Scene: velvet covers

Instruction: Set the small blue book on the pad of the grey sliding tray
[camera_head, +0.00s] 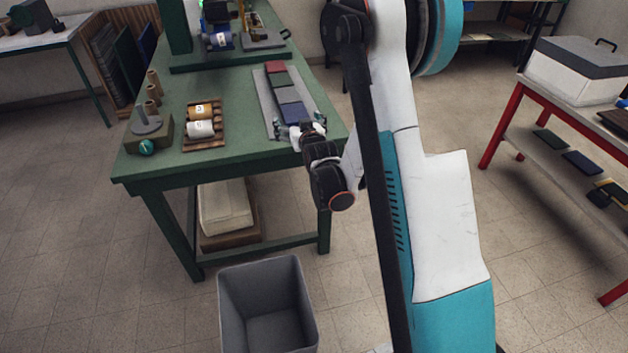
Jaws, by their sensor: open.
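A small blue book (292,112) lies at the near end of a row of small books on a flat grey board on the green table. My gripper (299,127) is open at the near end of this row, close to the blue book. I cannot tell whether its fingers are around the book or just above it, and they partly cover its near edge. A flat grey tray (262,41) with a dark handle sits at the back of the table beside the green press. Its pad is too small to make out clearly.
A red book (275,67) and two darker books share the grey board (263,92). A wooden rack (203,143) of rolls and a spool stand (147,127) stand to the left. A grey bin (267,305) stands on the floor in front. The green press (179,30) rises at the back.

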